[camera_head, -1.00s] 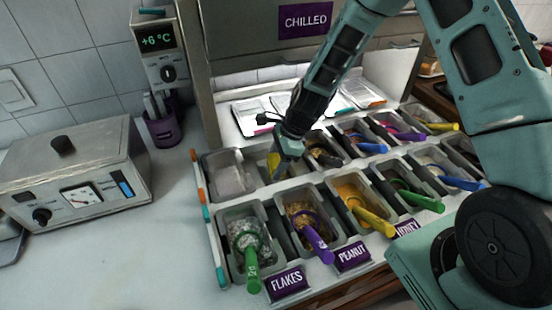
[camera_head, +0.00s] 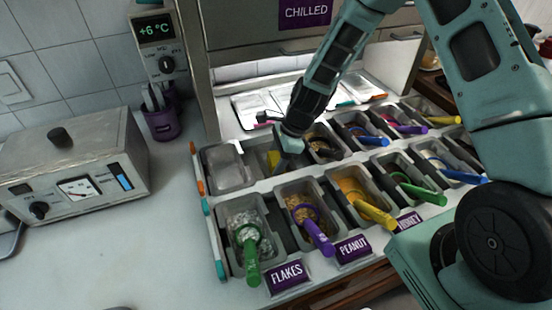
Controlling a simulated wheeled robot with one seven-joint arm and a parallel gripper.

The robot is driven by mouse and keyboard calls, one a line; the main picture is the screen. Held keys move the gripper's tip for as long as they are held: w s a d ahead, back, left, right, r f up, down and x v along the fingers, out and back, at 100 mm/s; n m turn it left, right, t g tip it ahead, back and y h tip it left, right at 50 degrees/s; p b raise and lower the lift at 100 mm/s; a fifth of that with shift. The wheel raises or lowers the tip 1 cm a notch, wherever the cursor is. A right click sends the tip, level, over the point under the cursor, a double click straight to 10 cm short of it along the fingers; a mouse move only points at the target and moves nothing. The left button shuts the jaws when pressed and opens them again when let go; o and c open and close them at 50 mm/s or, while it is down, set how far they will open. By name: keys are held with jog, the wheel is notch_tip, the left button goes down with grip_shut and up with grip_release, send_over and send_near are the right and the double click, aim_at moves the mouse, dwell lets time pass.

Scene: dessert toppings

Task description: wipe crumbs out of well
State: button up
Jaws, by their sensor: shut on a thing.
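My gripper (camera_head: 285,158) points down into the back row of the topping rail, at the well (camera_head: 258,172) just right of the empty-looking steel pan (camera_head: 227,168). It is shut on a small yellow piece (camera_head: 274,159), perhaps a sponge or cloth, which shows at the left of its fingers. The gripper and the yellow piece cover part of the well. I cannot make out crumbs, or whether the yellow piece touches the well's floor.
Front pans hold flakes (camera_head: 245,222), peanuts (camera_head: 300,206) and a yellow topping (camera_head: 350,186), with scoop handles sticking out. A pan with dark contents (camera_head: 322,143) stands right of my gripper.

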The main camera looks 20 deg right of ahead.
jog(key=shift+f, duration=0.5)
jog(key=shift+w, duration=0.1)
jog(key=shift+w+a+r, duration=0.1)
jog(key=shift+w+a, duration=0.15)
jog(key=shift+w, duration=0.25)
jog(key=shift+w+a+r, duration=0.1)
jog(key=shift+w+a, duration=0.1)
jog(key=shift+w, duration=0.3)
jog(key=shift+s+f, duration=0.2)
jog(key=shift+s, duration=1.95)
